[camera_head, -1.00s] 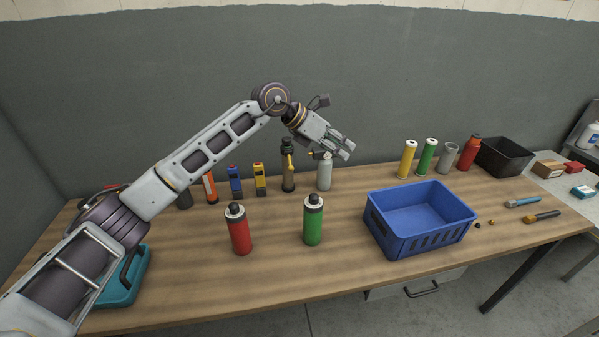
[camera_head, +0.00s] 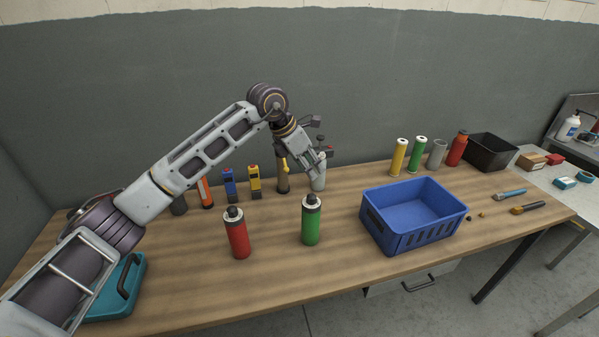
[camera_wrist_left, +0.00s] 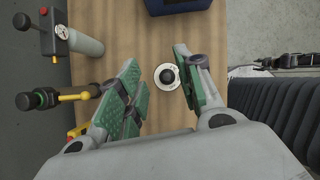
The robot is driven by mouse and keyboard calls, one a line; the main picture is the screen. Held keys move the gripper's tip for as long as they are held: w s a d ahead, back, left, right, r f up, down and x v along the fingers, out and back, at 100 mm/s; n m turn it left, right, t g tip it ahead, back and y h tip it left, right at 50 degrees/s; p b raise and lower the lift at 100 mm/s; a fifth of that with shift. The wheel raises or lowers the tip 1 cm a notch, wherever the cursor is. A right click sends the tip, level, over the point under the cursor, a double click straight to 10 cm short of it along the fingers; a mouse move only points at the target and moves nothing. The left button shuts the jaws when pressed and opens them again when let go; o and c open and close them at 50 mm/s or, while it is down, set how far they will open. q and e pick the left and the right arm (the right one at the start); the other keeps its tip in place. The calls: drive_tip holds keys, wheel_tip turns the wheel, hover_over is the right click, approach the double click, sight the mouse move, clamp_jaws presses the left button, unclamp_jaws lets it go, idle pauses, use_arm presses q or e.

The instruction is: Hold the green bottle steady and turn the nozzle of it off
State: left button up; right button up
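The green bottle (camera_head: 311,226) stands upright near the middle of the table, with a pale collar and a dark nozzle cap (camera_head: 311,200) on top. In the left wrist view I look down on its round top (camera_wrist_left: 167,76), a white ring around a dark knob, which appears between the fingers. My left gripper (camera_head: 319,165) is above and behind the bottle in the head view, tilted downward. The left wrist view shows its fingers (camera_wrist_left: 160,82) apart with green pads and nothing held. Whether the nozzle is on or off cannot be told. My right gripper is out of view.
A red bottle (camera_head: 237,236) stands left of the green one, and a blue crate (camera_head: 415,237) to its right. Behind are a grey cylinder (camera_head: 319,180) and a dark cylinder with a yellow lever (camera_head: 283,180). Another green cylinder (camera_head: 416,158) stands farther back right. The table's front is clear.

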use_arm(q)
drive_tip(key=a, duration=0.1)
drive_tip(key=s+a+f+y, duration=0.1)
drive_tip(key=shift+s+a+f+g+y, duration=0.2)
drive_tip(key=shift+s+a+g+y, duration=0.1)
drive_tip(key=shift+a+g, duration=0.1)
